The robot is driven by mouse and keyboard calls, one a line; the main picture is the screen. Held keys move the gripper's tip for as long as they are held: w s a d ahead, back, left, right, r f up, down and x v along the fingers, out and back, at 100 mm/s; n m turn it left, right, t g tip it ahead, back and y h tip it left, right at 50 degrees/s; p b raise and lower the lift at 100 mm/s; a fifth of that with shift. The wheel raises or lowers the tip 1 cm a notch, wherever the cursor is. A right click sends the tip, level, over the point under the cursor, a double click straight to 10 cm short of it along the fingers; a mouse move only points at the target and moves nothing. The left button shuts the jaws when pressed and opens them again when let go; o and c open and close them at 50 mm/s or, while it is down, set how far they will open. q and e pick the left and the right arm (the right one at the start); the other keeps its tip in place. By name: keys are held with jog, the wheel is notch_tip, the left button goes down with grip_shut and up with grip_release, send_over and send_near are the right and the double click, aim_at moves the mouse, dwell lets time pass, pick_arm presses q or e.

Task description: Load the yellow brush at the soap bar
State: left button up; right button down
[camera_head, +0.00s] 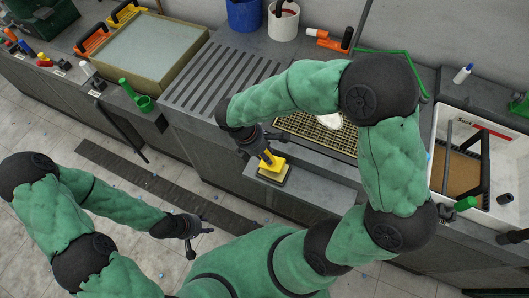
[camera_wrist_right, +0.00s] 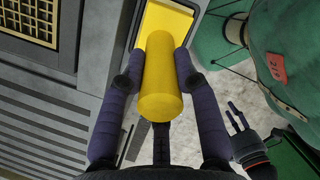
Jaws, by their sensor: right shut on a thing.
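The yellow brush (camera_head: 272,163) has a flat yellow head and a thick round handle, which fills the middle of the right wrist view (camera_wrist_right: 160,95). My right gripper (camera_head: 264,152) is shut on that handle, one finger on each side. The brush head is over a grey ledge at the counter's front; contact cannot be told. A white rounded piece (camera_head: 330,120), probably the soap bar, lies on the yellow grid (camera_head: 297,124), partly hidden by my right arm. My left gripper (camera_head: 201,238) is open and empty, low in front of the counter; its spread fingers show in the wrist view (camera_wrist_right: 236,117).
A ribbed drainboard (camera_head: 205,80) lies left of the grid. A framed shallow tray (camera_head: 150,50) is farther left, with a green scoop (camera_head: 140,97) in front. A white bin (camera_head: 507,180) stands right. Blue (camera_head: 243,14) and white (camera_head: 283,22) buckets stand behind.

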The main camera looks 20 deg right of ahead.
jog(key=shift+f, duration=0.35)
jog(key=shift+s+f, duration=0.1)
dwell(1.6)
jog(key=shift+r+p, duration=3.35)
jog(key=shift+r, duration=0.3)
jog(key=shift+f, duration=0.1)
